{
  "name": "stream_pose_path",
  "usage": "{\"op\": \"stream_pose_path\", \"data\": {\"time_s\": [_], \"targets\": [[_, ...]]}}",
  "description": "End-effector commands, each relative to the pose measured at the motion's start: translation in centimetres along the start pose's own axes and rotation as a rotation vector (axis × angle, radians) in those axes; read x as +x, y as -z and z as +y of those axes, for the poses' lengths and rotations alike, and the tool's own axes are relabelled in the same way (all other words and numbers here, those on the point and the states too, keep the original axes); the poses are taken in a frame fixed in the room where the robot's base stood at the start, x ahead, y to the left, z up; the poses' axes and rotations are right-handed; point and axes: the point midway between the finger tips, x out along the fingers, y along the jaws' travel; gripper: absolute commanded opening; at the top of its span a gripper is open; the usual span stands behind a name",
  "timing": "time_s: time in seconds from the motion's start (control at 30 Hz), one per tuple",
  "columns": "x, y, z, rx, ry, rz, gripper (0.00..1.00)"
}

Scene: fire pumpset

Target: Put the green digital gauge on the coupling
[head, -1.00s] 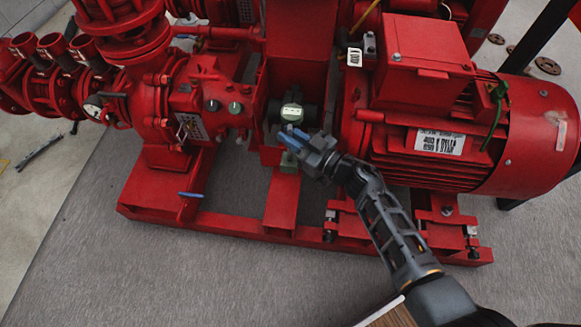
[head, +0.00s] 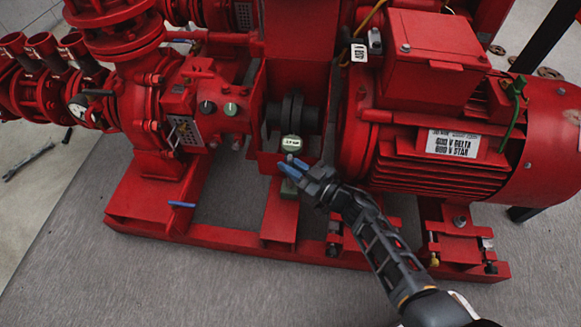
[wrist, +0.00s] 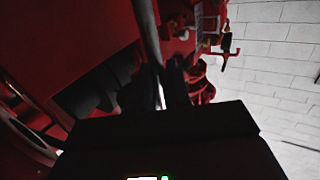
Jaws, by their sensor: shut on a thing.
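The green digital gauge (head: 291,143) has a pale display on its top and shows in the head view above the blue fingertips of my gripper (head: 291,166). A darker green part (head: 289,187) shows just below the fingers and looks like part of the same gauge. My gripper is shut on the gauge, whose middle the fingers hide. The dark coupling (head: 292,113) sits between the red pump and the red motor. In the picture the gauge is just below the coupling, with a small gap between them.
The red motor (head: 470,130) stands right of the coupling, and the red pump housing (head: 215,100) stands left. Red guard plates flank the coupling. The red base frame (head: 200,235) runs below. Grey floor (head: 130,280) in front is clear.

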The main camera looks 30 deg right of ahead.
Motion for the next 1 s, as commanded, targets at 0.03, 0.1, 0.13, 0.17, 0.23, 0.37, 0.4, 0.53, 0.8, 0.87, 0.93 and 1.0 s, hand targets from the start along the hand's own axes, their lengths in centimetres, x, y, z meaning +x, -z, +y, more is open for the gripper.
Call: {"op": "stream_pose_path", "data": {"time_s": [0.03,0.1,0.13,0.17,0.23,0.37,0.4,0.53,0.8,0.87,0.93,1.0], "targets": [[0.1,0.3,0.1,-0.001,0.0,0.004,0.0],[0.1,0.3,0.1,-0.001,0.0,0.004,0.0],[0.1,0.3,0.1,-0.001,0.0,0.004,0.0],[0.1,0.2,0.1,-0.001,0.0,0.004,0.0],[0.1,0.0,0.1,0.0,0.0,0.004,0.0],[0.0,-0.1,0.0,0.0,0.0,0.0,0.26],[0.0,-0.1,0.0,0.001,0.0,0.0,0.3],[0.0,-0.1,0.0,0.001,0.0,0.0,0.42],[0.0,0.0,0.0,0.0,0.0,0.0,0.43],[-0.1,0.3,0.0,0.001,-0.001,0.0,0.43],[-0.9,0.3,0.0,0.002,-0.002,-0.001,0.43],[-2.0,0.4,0.1,0.003,-0.003,-0.002,0.43]]}}
